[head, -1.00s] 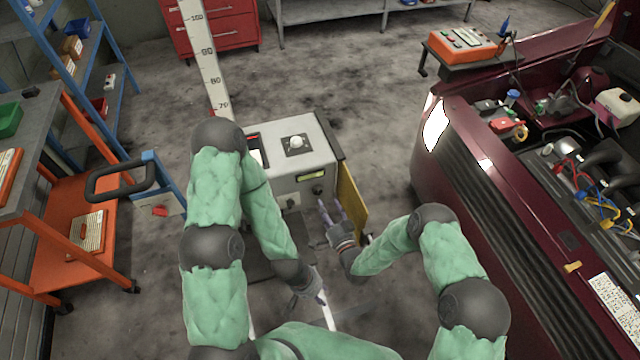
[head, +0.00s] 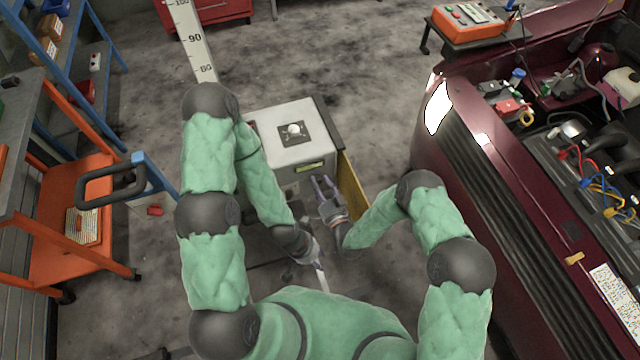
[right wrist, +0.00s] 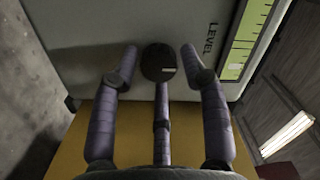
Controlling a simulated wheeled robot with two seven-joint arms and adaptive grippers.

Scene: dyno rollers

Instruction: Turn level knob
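The level knob (right wrist: 158,62) is a round black dial with a pale mark, on the grey front panel of the machine (head: 285,150). The word LEVEL (right wrist: 211,40) is printed to its right in the right wrist view. My right gripper (head: 323,183) is open and faces the panel, its purple fingers spread left, right and below the knob. I see no clear contact with the knob. In the head view the gripper covers the knob. My left gripper (head: 320,272) hangs low in front of the machine; its finger opening is unclear.
A yellow-green scale (right wrist: 248,40) lies right of the label. A yellow panel (head: 351,187) stands close beside my right gripper. A dark red car (head: 500,190) is on the right; an orange cart (head: 90,250) is on the left. A tall ruler post (head: 192,40) rises behind.

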